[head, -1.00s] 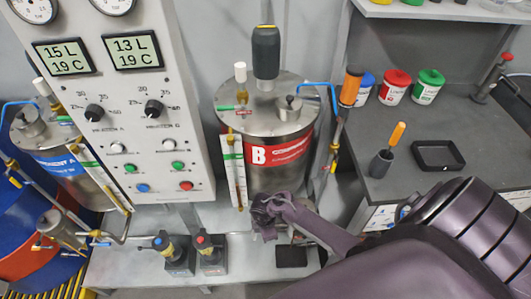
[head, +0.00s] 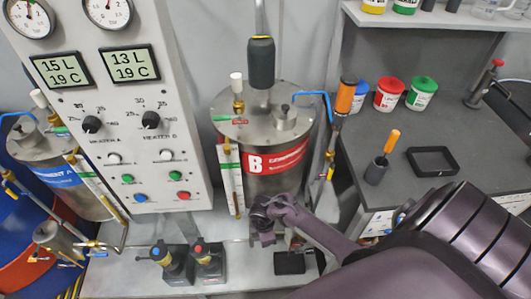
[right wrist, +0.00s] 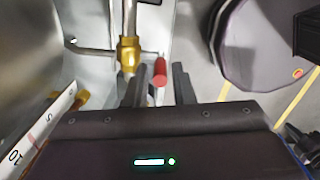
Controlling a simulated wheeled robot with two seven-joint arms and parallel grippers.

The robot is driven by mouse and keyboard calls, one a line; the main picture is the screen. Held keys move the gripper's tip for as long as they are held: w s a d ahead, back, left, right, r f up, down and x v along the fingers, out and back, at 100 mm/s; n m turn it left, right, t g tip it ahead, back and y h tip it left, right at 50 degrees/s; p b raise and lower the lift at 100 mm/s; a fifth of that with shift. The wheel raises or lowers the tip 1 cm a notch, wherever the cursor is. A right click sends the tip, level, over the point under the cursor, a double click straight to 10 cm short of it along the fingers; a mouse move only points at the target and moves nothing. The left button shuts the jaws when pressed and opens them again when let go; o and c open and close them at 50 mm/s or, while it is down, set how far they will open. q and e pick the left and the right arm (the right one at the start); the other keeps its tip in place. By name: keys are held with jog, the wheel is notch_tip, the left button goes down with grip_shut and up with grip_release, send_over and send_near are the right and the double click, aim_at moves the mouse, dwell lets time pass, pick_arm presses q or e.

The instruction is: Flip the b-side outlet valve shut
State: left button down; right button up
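The B tank (head: 262,185), steel with a red label, stands at the middle of the head view. My right gripper (head: 262,232) is in front of its lower part and hides the outlet there. In the right wrist view a brass valve (right wrist: 129,54) on a vertical pipe has a red lever handle (right wrist: 160,72). My right gripper's two fingers (right wrist: 161,85) are apart, one on each side of the red handle's end; I cannot tell whether they touch it. My left gripper is not in view.
The control panel (head: 142,150) stands left of the B tank, with the blue-labelled tank (head: 65,180) beyond it. Two small pump-like units (head: 172,265) sit on the low shelf. At right, the grey bench (head: 445,135) holds paint tins and a black tray (head: 433,161).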

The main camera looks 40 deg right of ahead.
jog(key=shift+a+r+p, duration=0.1)
jog(key=shift+r+p, duration=0.2)
jog(key=shift+r, duration=2.1)
jog(key=s+a+r+m+t, duration=0.1)
jog(key=s+a+r+m, duration=0.2)
jog(key=r, duration=0.5)
jog(key=s+a+r+m+t, duration=0.25)
jog(key=r+m, duration=0.25)
jog(key=r, duration=0.3)
jog(key=s+a+r+m, duration=0.1)
jog(key=s+r+m, duration=0.25)
jog(key=r, duration=0.45)
notch_tip(320, 180, down, 32)
jog(key=s+g+b, duration=0.1)
jog(key=s+b, duration=0.1)
jog(key=s+d+f+g, duration=0.1)
jog(key=s+d+f, duration=0.2)
jog(key=s+f, duration=1.6)
jog(key=shift+y+b, duration=0.3)
jog(key=shift+b, duration=0.15)
